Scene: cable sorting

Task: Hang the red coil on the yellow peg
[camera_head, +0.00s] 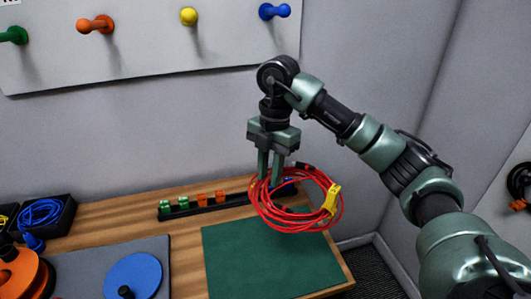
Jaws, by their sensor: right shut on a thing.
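The red coil (290,222) is a loop of red cable with a yellow tie or tag on its right side. My right gripper (269,180) points down and is shut on the coil's upper left part. The coil hangs tilted above the green mat and the back of the table. The yellow peg (188,16) sticks out of the light wall board at the upper left, empty, well above and left of the gripper. My left gripper is not in view.
An orange peg (95,25), a green peg (15,35) and a blue peg (274,11) flank the yellow one. Below are a black strip (235,201) with green and orange pieces, a green mat (235,265), a blue disc (133,276) and a blue cable (40,212) in a black bin.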

